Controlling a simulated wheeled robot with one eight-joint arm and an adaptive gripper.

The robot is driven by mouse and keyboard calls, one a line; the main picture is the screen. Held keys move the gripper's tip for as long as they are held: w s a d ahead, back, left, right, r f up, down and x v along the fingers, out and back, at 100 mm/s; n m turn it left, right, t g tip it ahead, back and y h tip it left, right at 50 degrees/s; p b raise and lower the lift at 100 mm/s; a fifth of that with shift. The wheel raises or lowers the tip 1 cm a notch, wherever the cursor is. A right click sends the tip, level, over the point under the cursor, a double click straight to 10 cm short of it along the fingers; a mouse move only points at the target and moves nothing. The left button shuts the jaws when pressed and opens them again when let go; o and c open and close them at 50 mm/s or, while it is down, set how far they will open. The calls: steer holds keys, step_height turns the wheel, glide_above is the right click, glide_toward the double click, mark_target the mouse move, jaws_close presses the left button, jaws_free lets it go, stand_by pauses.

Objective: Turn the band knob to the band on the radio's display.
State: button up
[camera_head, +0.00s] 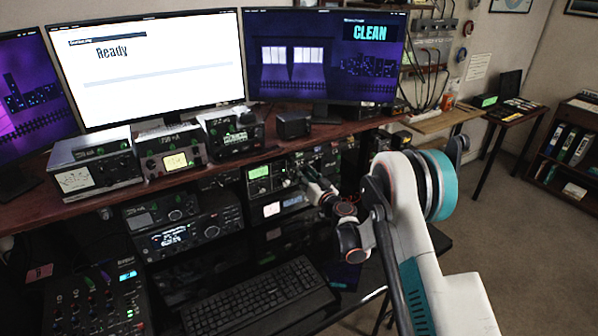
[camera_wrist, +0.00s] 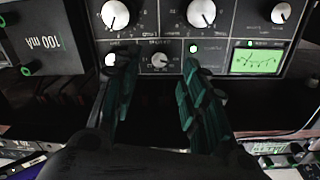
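The radio panel with a green lit meter display (camera_head: 258,172) stands under the desk shelf in the head view. The wrist view shows it upside down, with the green meter (camera_wrist: 255,60) at right and white knobs along the top. A small knob (camera_wrist: 160,61) with a pale pointer sits on the panel between my fingertips. I cannot read its label or confirm which knob is the band knob. My gripper (camera_wrist: 158,66) is open, with teal fingers either side of that small knob; contact cannot be told. In the head view my gripper (camera_head: 306,172) is at the panel, small and partly hidden.
A keyboard (camera_head: 258,300) lies below the panel, and a mixer (camera_head: 97,308) stands at the lower left. Other radios (camera_head: 95,165) line the shelf. One monitor (camera_head: 145,65) reads "Ready" and another (camera_head: 325,55) reads "CLEAN". Open floor (camera_head: 505,215) lies at right.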

steer(key=x, duration=0.4)
steer(key=shift+w+a, duration=0.1)
steer(key=shift+w, duration=0.1)
jaws_close()
